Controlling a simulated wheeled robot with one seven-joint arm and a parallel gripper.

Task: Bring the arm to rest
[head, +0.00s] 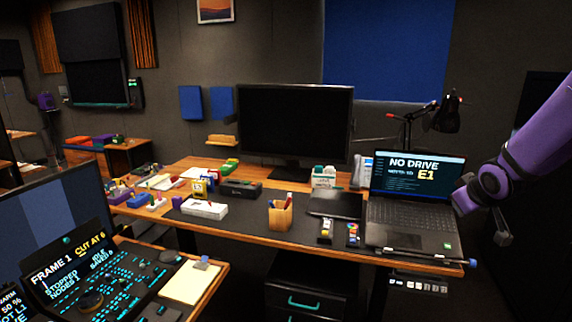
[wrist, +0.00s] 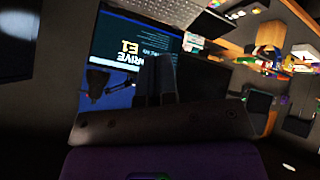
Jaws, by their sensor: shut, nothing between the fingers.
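My purple arm (head: 535,130) comes in from the right edge in the head view, its lower end just right of the laptop (head: 412,222). My gripper (wrist: 156,62) shows in the wrist view as two dark fingers close together, shut and empty. In that view it overlaps the upside-down laptop screen (wrist: 115,40), with no contact visible. The fingers are hard to make out in the head view. The trackball panel (head: 100,278) stands at lower left, far from my arm, with a screen reading "FRAME 1", "CUT AT 6" and "STOPPED".
The wooden desk (head: 245,232) holds a black monitor (head: 295,125), a pen cup (head: 280,214), a white box (head: 204,208) and several small coloured items. A lamp (head: 447,113) stands behind the laptop. A notepad (head: 190,283) lies beside the panel. The floor between the desks is dark.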

